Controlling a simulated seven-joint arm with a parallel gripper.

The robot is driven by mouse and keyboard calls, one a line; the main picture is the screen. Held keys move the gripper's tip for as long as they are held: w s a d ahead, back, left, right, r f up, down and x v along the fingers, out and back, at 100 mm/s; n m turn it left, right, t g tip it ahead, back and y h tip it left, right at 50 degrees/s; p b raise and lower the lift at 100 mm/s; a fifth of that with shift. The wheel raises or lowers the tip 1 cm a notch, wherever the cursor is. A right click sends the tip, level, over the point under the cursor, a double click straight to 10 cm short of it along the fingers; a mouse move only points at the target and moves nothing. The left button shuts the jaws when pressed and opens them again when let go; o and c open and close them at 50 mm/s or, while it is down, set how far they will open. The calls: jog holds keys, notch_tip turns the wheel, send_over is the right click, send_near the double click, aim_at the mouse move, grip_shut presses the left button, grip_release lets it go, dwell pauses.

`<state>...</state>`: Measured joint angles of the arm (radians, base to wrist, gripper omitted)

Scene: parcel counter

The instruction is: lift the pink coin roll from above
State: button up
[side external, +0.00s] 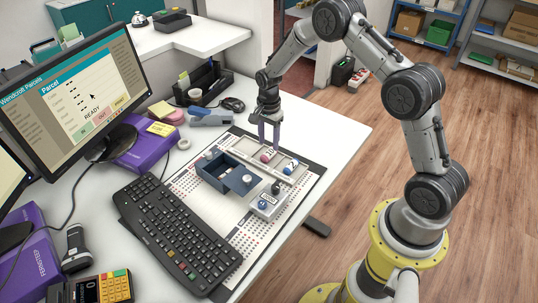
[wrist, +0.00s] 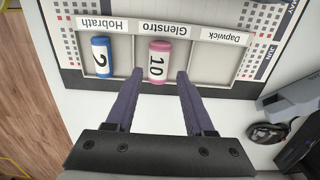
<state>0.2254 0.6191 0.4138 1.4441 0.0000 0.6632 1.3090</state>
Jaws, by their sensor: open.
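The pink coin roll (wrist: 157,62), marked 10, lies in the middle compartment labelled Glenstro of a shallow sorting tray (wrist: 207,35). It also shows in the side external view (side external: 267,155), just below my gripper (side external: 270,146). In the wrist view, my gripper (wrist: 160,74) is open and empty. Its two purple fingers point at the roll, with the tips on either side of its near end in the picture. I cannot tell the exact height of the tips above the roll. A blue coin roll (wrist: 102,58), marked 2, lies in the neighbouring Hobrath compartment.
The Dapwick compartment (wrist: 213,62) is empty. In the side external view, a dark blue box (side external: 222,180) and a small grey box (side external: 267,205) stand near the tray. The keyboard (side external: 180,228) lies in front. A mouse (side external: 233,104) and desk organiser (side external: 205,83) stand behind.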

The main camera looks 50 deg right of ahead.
aim_at(269, 151)
jog(key=shift+f, duration=2.4)
grip_shut()
jog(key=shift+r, duration=0.1)
